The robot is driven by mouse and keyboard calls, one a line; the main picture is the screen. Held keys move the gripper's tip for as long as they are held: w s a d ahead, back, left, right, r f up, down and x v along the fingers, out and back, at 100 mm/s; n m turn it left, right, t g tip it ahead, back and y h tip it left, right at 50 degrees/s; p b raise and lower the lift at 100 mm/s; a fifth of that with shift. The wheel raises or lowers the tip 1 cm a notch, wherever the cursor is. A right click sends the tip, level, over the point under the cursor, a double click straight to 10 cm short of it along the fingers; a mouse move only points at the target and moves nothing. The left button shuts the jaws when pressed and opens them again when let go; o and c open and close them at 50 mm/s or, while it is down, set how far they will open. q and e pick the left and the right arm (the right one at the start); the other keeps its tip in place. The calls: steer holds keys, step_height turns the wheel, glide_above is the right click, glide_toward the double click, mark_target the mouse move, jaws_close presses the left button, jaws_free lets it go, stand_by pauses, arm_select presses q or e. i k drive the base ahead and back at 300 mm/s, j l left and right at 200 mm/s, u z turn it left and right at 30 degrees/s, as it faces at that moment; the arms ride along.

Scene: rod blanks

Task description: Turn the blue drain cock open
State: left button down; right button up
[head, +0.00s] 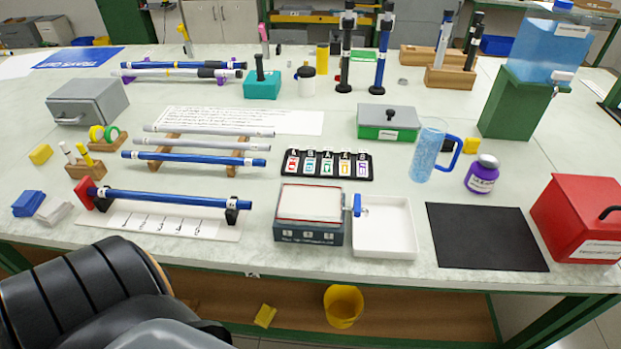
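The blue drain cock (357,205) sticks out from the right side of a dark grey box (310,236) with a pale top. Its blue handle looks roughly upright, but it is too small to tell its exact setting. A shallow white tray (398,252) stands directly to the right of the box, and the cock is over the tray's left edge. No liquid is visible in the tray. Neither of my grippers is in view, and nothing touches the cock.
A black mat (487,237) and red box (580,215) are to the right. A blue jug (426,150) and purple jar (482,174) stand behind the tray. A label rack (327,175) is behind the grey box; a blue rod (165,199) on supports is left.

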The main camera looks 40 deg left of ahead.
mark_target(357, 201)
steer(key=k+u, duration=0.1)
steer(key=u, duration=1.05)
